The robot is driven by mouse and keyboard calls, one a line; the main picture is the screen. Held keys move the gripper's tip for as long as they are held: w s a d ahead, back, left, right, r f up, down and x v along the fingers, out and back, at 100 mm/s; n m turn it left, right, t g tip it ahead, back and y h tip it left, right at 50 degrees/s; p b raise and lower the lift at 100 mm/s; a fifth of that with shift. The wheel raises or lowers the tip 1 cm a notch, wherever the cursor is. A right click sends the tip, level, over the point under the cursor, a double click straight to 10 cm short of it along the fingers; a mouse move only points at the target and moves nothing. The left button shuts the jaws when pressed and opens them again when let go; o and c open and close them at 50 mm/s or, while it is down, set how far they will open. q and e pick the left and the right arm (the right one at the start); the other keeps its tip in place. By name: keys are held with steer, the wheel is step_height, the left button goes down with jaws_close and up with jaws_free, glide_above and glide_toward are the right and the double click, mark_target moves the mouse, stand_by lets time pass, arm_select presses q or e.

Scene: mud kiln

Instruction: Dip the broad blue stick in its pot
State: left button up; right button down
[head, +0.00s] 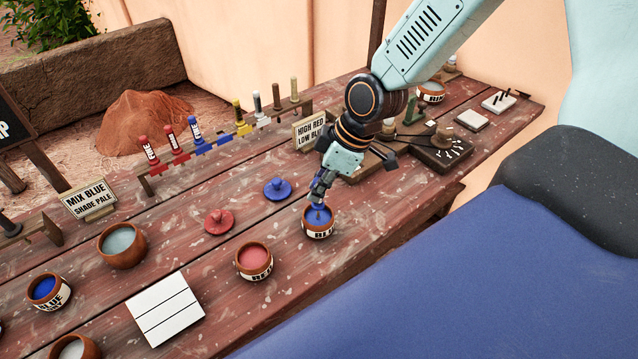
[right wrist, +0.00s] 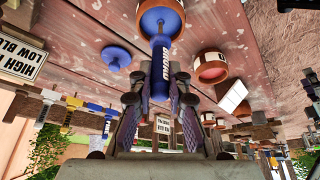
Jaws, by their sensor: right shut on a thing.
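My right gripper (head: 320,190) is shut on the blue stick, whose side reads BROAD in the right wrist view (right wrist: 160,62). The gripper is above the blue pot (head: 318,236), a brown pot with blue paint and a white label. The stick points down, and its lower end is at or inside the pot's mouth. In the right wrist view the stick runs from between the fingers to the blue paint in the pot (right wrist: 181,33). The gripper hides its upper part in the head view. How deep the end is cannot be told. My left gripper is not in view.
The red pot (head: 254,275) stands just left of the blue pot. A red lid (head: 218,222) and a blue lid (head: 278,189) lie nearby. A rack (head: 215,145) of several sticks stands behind. A white lined card (head: 165,310) lies at the front.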

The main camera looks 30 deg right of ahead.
steer(key=shift+r, duration=0.15)
stand_by(0.4)
steer(key=shift+r+p, duration=3.4)
steer(key=shift+p, duration=0.1)
